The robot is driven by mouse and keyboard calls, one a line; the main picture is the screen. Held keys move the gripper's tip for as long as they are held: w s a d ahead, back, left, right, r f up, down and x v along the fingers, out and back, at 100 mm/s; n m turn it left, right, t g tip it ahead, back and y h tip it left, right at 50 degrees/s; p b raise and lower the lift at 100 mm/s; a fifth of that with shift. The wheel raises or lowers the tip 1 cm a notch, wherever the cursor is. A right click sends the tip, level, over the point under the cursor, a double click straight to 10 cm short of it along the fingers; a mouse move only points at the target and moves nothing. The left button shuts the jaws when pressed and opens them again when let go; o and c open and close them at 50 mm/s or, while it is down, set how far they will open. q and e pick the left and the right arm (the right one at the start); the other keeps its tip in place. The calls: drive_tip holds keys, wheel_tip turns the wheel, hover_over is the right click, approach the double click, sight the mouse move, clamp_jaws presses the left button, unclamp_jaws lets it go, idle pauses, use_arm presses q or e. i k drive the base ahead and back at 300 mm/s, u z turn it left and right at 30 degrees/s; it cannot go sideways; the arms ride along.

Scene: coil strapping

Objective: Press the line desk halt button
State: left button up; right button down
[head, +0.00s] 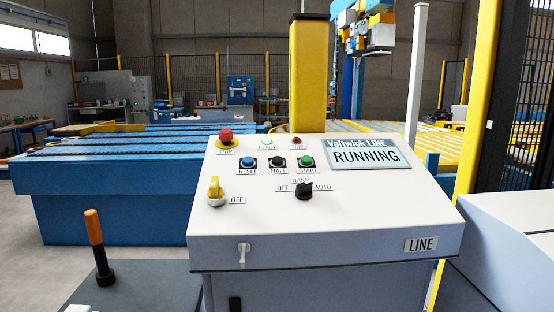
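The line desk (340,230) stands straight ahead in the head view, with a sloped light grey panel. The halt button (277,161) is a small black button in the middle of a row of three, with a HALT label under it. The blue RESET button (248,162) is to its left and the green START button (306,160) to its right. Neither of my grippers shows in the head view.
A red mushroom STOP button (226,136), a yellow switch (215,191) and a black HAND/OFF/AUTO selector (304,191) share the panel. An orange-handled lever (98,247) stands at the front left. Blue conveyors (110,215) lie behind left. A grey cabinet (510,240) is at the right.

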sight(277, 160)
drive_tip(key=u, duration=0.55)
drive_tip(key=k, duration=0.65)
drive_tip(key=u, duration=0.65)
drive_tip(key=i, duration=0.95)
drive_tip(key=z, duration=0.75)
